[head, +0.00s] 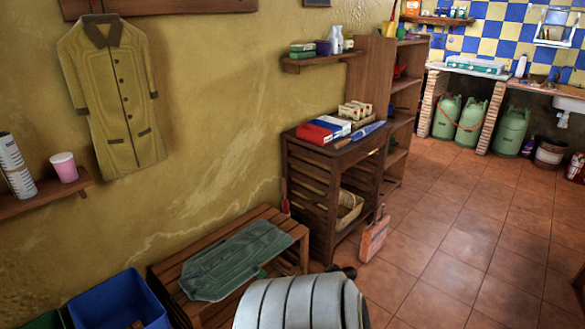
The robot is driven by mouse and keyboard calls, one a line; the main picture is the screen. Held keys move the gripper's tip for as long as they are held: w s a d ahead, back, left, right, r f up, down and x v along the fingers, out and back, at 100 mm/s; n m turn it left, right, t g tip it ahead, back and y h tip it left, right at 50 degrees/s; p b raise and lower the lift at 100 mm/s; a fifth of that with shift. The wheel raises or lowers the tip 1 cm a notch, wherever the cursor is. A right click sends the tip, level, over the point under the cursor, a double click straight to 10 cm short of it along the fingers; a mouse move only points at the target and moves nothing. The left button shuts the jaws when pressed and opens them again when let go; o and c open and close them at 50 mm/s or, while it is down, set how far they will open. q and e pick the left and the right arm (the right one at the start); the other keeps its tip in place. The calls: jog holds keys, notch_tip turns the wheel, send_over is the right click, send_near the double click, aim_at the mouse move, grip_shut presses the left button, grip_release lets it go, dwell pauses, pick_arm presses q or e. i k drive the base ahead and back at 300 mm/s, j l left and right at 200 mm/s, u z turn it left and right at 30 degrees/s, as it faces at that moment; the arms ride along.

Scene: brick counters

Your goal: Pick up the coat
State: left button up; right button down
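A mustard-yellow coat (118,110) with a brown collar and dark buttons hangs flat against the yellow wall at the upper left. It hangs below a dark wooden board (165,6); what holds it up is not clear. A dark green, flat garment-like item (235,262) lies on the slatted wooden bench (290,224); I cannot tell if it is also a coat. Neither of my grippers shows in the head view. A grey ribbed part of my own body fills the bottom middle.
A wall shelf (42,196) with a pink cup (64,167) and a patterned cylinder (15,165) is left of the coat. A blue bin (118,300) stands below it. A slatted cabinet (318,180) stands beyond the bench. Tiled floor (440,240) is open to the right.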

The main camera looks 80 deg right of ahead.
aim_at(211, 275)
jog(key=z, duration=2.15)
